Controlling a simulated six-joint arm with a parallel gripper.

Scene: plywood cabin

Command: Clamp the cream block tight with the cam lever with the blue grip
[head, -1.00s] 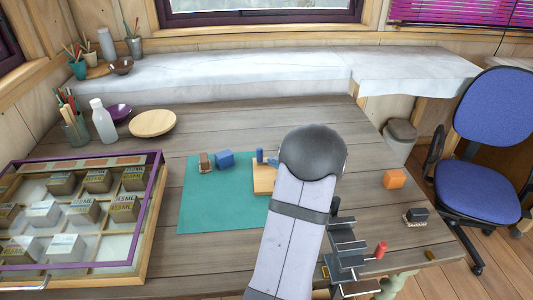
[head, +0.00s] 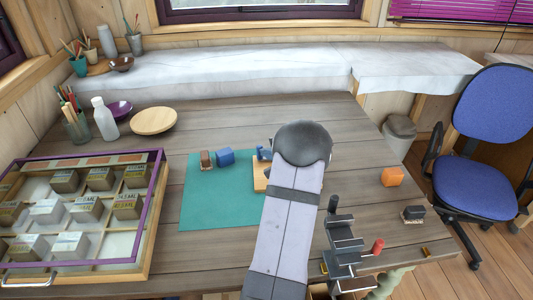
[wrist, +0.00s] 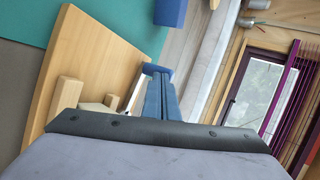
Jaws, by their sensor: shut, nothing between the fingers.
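A wooden clamp board (head: 260,182) lies at the right edge of the teal mat, partly hidden by my arm. In the wrist view the board (wrist: 88,48) carries small pale wooden pieces (wrist: 66,93); I cannot tell which is the cream block, as my wrist hides their lower parts. The lever's blue grip (wrist: 155,69) shows at the board's far edge. My gripper (wrist: 161,80) is shut and empty, its two blue-grey fingers together with their tips at the blue grip. I cannot tell whether they touch it. A pale strip beside the fingers may be the lever.
A blue block (head: 224,157) and a brown block (head: 206,160) stand on the teal mat (head: 215,200). A purple-framed case (head: 158,200) is at left.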

